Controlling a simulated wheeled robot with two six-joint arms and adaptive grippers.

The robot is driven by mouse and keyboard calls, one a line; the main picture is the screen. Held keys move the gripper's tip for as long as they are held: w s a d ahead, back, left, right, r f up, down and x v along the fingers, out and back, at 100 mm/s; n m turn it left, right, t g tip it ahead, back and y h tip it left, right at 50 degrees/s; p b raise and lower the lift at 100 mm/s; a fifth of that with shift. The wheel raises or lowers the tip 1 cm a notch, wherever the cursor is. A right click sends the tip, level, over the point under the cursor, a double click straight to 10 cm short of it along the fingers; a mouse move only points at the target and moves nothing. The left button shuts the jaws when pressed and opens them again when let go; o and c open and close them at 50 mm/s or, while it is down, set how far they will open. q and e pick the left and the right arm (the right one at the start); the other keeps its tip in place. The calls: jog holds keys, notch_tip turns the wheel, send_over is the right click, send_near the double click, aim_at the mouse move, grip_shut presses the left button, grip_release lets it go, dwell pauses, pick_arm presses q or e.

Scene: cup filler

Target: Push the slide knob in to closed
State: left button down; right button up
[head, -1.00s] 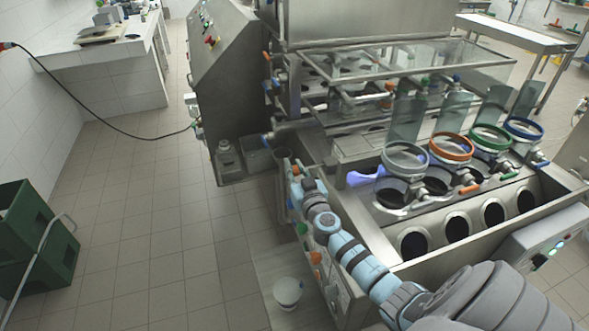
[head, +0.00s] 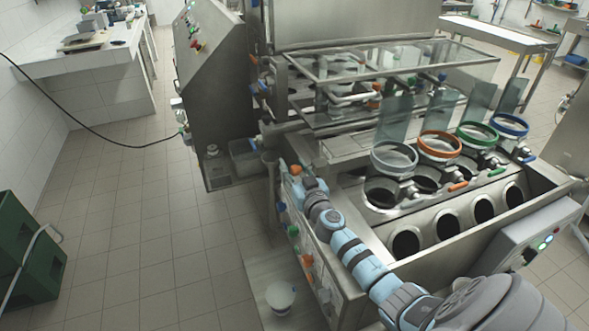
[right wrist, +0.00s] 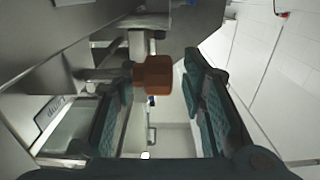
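An orange-brown knob (right wrist: 153,75) on a metal rod shows in the middle of the right wrist view. My right gripper (right wrist: 160,88) is open, with one dark ribbed finger on each side of the knob. A gap shows between the knob and the right-hand finger; contact with the left-hand finger cannot be told. In the head view, my right arm reaches from the lower right to the machine's left side, where a small orange part (head: 296,170) shows at its end. The fingers are hard to make out there. My left gripper is not in view.
The steel filling machine (head: 345,150) has several cup holes and coloured rings, including an orange ring (head: 440,144). Coloured knobs, one of them green (head: 292,230), line its left side near my arm. A white bucket (head: 280,295) stands below.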

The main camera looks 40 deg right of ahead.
jog(key=v, duration=1.2)
